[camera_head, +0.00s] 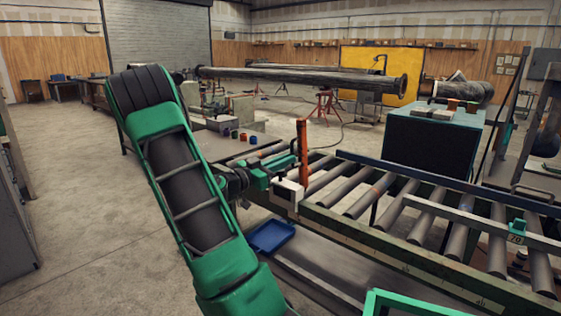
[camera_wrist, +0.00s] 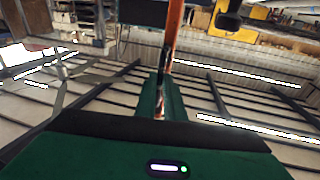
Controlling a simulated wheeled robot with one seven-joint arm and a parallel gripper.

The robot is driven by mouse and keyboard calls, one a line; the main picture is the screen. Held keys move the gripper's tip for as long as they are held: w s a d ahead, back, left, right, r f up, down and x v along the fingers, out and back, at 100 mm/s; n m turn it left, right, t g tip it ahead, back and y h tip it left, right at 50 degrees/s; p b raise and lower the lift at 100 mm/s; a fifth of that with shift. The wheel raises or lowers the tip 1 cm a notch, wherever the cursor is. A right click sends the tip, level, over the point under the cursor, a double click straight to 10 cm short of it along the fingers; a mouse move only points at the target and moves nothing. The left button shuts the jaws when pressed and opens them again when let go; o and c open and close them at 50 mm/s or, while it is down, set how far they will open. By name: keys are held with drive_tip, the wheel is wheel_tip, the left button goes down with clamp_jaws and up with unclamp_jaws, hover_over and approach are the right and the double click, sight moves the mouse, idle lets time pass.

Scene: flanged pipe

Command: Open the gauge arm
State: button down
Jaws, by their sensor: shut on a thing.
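The gauge arm (camera_head: 303,152) is an orange-red bar standing upright at the near end of the roller conveyor, beside a white block (camera_head: 288,189). My gripper (camera_head: 292,162) reaches it from the left and is shut on it. In the wrist view the bar (camera_wrist: 174,32) runs up from between my green fingers (camera_wrist: 162,95), with a dark, thin part in front of it. The exact contact between the fingers and the bar is too small to make out in the head view.
The roller conveyor (camera_head: 425,215) runs to the right, with a blue rail along its far side. A blue tray (camera_head: 270,237) lies below my gripper. A grey table (camera_head: 205,146) with small coloured pieces stands behind. A dark green cabinet (camera_head: 430,145) stands beyond the rollers.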

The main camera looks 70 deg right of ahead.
drive_tip(key=shift+w, duration=0.1)
drive_tip(key=c, duration=1.8)
unclamp_jaws()
drive_tip(key=shift+c, duration=0.2)
drive_tip(key=v, duration=1)
drive_tip(key=shift+a, duration=0.35)
drive_tip(key=shift+w+f, duration=0.15)
